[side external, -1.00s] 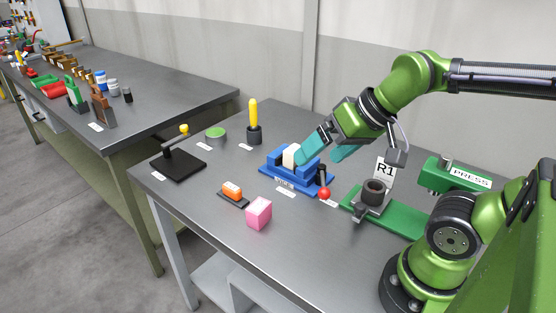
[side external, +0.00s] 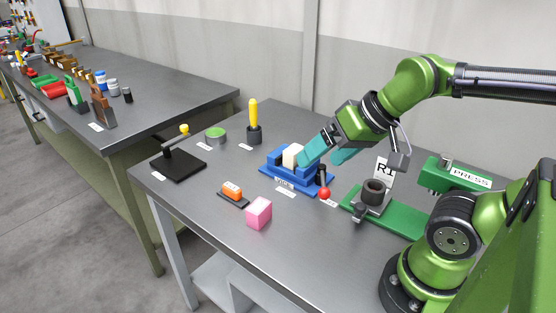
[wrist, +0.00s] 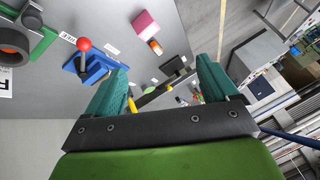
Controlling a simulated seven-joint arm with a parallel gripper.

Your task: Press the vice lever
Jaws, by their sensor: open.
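The blue vice (side external: 275,179) stands on the grey table with a cream block (side external: 292,156) between its jaws. In the wrist view the red knob (wrist: 84,44) and the vice (wrist: 72,66) are at the upper left, the vice partly hidden by a finger. My gripper (side external: 324,157), with teal fingers, is open and empty just above and behind the vice. It also shows in the wrist view (wrist: 165,72), left of it the knob, clear of the fingers.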

